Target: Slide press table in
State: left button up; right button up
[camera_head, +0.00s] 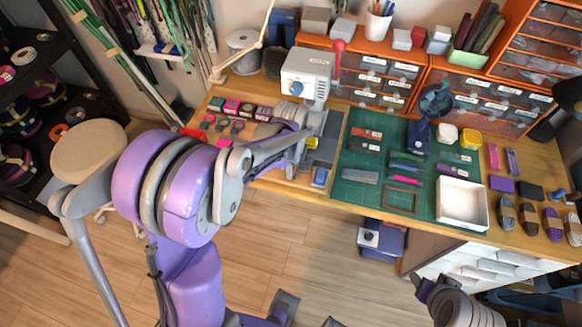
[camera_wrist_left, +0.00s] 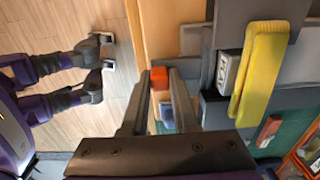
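The press (camera_head: 307,75) is a white machine with a red lever, at the back left of the workbench. Its grey table (camera_head: 326,128) lies in front of it, partly hidden by my left arm. The yellow loop (camera_wrist_left: 262,68) lies on grey parts of the press table in the left wrist view. My left gripper (camera_wrist_left: 163,75) is over the bench's front edge, its fingers apart. A small orange-red block (camera_wrist_left: 158,79) shows between the fingertips, close to the left finger; contact is unclear. My right gripper (camera_head: 425,288) is low at the front right, away from the bench; its fingers are unclear.
A green mat (camera_head: 350,195) with small tools and a white tray (camera_head: 462,203) lies right of the press. A blue block (camera_head: 320,177) sits near the bench's front edge. Orange drawer units (camera_head: 420,62) stand behind. A round stool (camera_head: 88,150) stands left.

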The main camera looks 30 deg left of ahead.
pick_arm(q)
jog(key=shift+w, duration=0.1)
grip_shut()
jog(key=w+a, duration=0.1)
jog(key=w, duration=0.3)
jog(key=w+a, duration=0.1)
jog(key=w, duration=0.3)
jog(key=w+a, duration=0.1)
jog(key=w, duration=0.3)
jog(key=shift+w+a, duration=0.1)
jog(key=shift+w, duration=0.2)
jog(key=o, duration=0.9)
grip_release()
jog(key=shift+c, duration=0.2)
jog(key=shift+s+b, duration=0.1)
jog(key=shift+b, duration=0.2)
